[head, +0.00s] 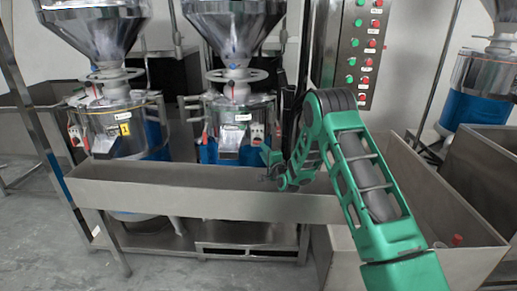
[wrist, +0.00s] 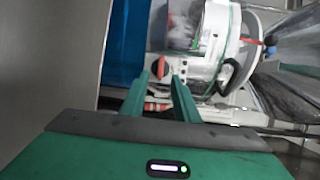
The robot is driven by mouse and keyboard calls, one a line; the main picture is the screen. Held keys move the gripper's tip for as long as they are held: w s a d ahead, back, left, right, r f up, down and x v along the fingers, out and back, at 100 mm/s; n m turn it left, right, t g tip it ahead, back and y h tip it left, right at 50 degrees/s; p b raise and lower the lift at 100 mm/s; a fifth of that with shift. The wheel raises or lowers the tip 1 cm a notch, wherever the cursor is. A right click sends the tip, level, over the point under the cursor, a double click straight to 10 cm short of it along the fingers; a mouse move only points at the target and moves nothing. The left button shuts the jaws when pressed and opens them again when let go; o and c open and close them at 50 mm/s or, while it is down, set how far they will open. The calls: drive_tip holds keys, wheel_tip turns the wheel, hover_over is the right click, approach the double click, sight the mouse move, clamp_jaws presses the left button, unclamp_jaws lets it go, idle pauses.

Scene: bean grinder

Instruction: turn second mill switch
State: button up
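The second mill (head: 236,112) stands left of my arm, with a steel hopper on top and a blue lower body. Its switch box (head: 257,131) is on the front right of the mill's drum. In the wrist view the mill lies sideways, and a red switch knob (wrist: 160,67) shows on its pale plate. My gripper (wrist: 160,79) is open, its two green fingers apart and pointing at the plate. The knob shows between the fingertips; I cannot tell whether they touch it. In the head view my gripper (head: 266,154) is just below the switch box.
The first mill (head: 118,120) stands to the left. A long steel trough (head: 205,192) runs in front of both mills, below my gripper. A control panel (head: 362,55) with red and green buttons stands behind my arm. A steel bin (head: 405,180) is at the right.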

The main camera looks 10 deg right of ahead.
sight(258, 143)
drive_tip(key=w, duration=0.6)
drive_tip(key=shift+w+a, duration=0.25)
drive_tip(key=shift+a, duration=0.1)
drive_tip(key=shift+c, duration=0.7)
clamp_jaws()
